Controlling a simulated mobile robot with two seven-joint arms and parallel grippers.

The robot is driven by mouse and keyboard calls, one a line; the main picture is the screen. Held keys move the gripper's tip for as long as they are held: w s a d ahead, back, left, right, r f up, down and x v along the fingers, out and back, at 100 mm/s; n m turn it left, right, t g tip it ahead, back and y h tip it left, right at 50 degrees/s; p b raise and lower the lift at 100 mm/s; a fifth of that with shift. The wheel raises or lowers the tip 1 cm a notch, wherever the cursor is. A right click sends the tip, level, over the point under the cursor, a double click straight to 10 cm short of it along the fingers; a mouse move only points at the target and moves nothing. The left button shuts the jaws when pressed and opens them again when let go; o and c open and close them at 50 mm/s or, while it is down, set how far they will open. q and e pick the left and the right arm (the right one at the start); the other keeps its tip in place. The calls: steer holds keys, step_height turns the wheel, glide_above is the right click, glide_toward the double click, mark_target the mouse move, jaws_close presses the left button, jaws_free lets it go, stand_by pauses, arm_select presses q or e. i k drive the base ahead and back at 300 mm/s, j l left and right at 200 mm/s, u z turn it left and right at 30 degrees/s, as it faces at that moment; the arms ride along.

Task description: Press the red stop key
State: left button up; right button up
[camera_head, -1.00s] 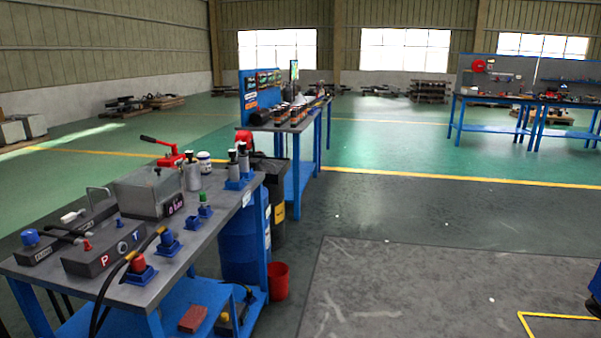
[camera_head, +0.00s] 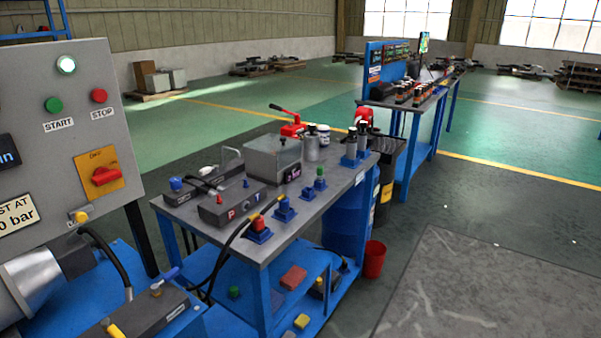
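The red stop key (camera_head: 99,95) is a round red button on the grey control panel (camera_head: 75,140) at the left of the head view. A white label reading STOP sits just below it. To its left is a green START button (camera_head: 53,104), and above that a lit whitish-green lamp (camera_head: 66,65). A red rotary switch (camera_head: 105,176) on an orange plate sits below the stop key. Neither of my grippers shows in the head view.
A blue-legged workbench (camera_head: 250,235) with hydraulic parts, a grey box and hoses stands right of the panel. A red bucket (camera_head: 374,259) and a dark bin (camera_head: 388,180) stand beside it. A motor and pump unit (camera_head: 45,285) sits below the panel.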

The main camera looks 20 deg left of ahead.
mark_target(100, 96)
steer(key=i+l+u, duration=0.2)
steer(key=u, duration=0.15)
steer(key=i+l+u, duration=0.25)
steer(key=u, duration=0.15)
steer(key=i+l+u, duration=0.15)
steer(key=l+u, duration=0.2)
